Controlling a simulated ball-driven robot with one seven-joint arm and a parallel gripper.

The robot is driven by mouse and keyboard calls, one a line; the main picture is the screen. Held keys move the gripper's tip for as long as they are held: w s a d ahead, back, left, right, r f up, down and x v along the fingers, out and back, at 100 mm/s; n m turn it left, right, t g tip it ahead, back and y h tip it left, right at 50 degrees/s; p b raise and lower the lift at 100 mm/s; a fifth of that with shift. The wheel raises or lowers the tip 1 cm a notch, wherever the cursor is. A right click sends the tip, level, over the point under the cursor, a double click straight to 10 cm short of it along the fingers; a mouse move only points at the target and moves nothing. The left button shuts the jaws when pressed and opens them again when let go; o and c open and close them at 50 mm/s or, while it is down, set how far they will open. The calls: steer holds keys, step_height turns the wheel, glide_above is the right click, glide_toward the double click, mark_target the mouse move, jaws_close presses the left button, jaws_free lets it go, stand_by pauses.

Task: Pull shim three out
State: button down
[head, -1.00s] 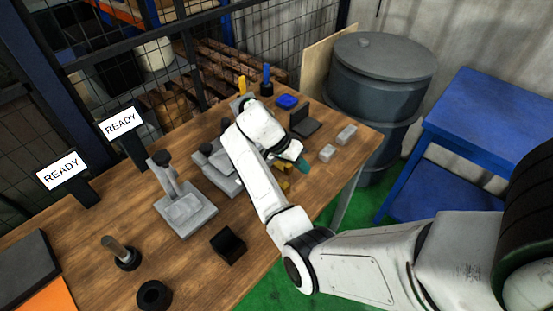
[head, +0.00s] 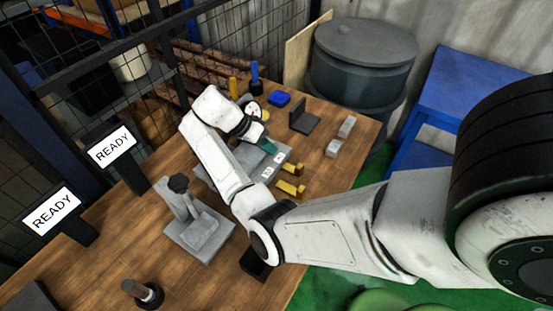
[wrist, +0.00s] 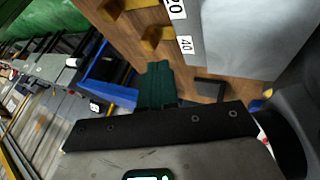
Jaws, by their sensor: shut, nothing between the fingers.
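Two yellow tabs, the nearer (head: 291,188) and the farther (head: 292,168), stick out at the front edge of a grey plate (head: 250,155) with white number labels. In the wrist view a yellow tab (wrist: 155,38) shows beside a label reading 40, and another is beside a label reading 20. I cannot tell which tab is shim three. My gripper (head: 268,146), with teal fingers, is shut and empty over the plate's right part, apart from these two tabs. The teal fingers also show in the wrist view (wrist: 157,85). My arm hides the plate's left part.
A black bracket (head: 304,120), two light grey blocks (head: 347,126) and a blue block (head: 279,98) stand beyond. Yellow (head: 234,88) and blue (head: 255,78) upright handles are at the back. A grey stand (head: 198,232) is left of my arm. A wire fence (head: 150,80) borders the table.

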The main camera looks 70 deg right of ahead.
mark_target(287, 170)
stand_by(0.3)
steer(key=p+x, duration=0.2)
steer(key=x, duration=0.8)
